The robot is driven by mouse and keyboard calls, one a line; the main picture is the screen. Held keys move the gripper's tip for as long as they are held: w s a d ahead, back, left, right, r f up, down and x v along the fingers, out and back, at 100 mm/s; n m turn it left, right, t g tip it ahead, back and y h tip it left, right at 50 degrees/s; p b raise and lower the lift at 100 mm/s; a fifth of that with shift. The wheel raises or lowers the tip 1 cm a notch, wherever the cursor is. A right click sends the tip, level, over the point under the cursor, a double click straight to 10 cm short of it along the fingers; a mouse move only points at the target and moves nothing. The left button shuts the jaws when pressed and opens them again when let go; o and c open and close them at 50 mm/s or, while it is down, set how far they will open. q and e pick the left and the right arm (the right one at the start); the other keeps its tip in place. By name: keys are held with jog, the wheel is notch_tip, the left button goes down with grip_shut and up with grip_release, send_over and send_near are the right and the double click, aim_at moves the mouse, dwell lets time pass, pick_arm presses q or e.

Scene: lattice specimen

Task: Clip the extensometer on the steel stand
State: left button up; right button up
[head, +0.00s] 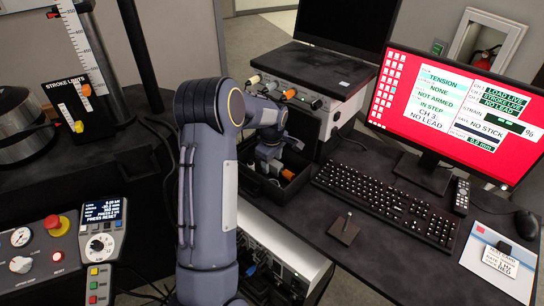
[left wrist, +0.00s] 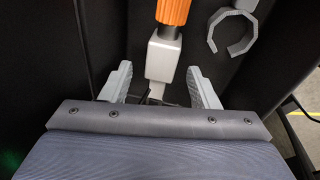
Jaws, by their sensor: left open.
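My left gripper (head: 268,160) reaches down into an open black case (head: 303,187) beside the desk equipment. In the left wrist view the fingers of my left gripper (left wrist: 160,88) are open. A light grey block with a ribbed orange end (left wrist: 168,50), which may be the extensometer, lies between and slightly beyond the fingertips, not visibly gripped. In the head view my gripper hides most of it; an orange bit shows in the case. A small square base with an upright pin (head: 344,230), which looks like the steel stand, is on the desk. My right gripper does not show.
A grey open ring (left wrist: 232,32) lies in the case, right of the block. A keyboard (head: 385,203), monitor (head: 450,110) and mouse (head: 526,224) occupy the desk. A box with colored plugs (head: 300,98) stands behind the case.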

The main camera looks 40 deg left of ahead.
aim_at(272, 162)
pick_arm(q)
jog(key=c, duration=1)
jog(key=shift+r+p, duration=4.65)
jog(key=shift+r, duration=2.45)
jog(key=shift+c, duration=0.2)
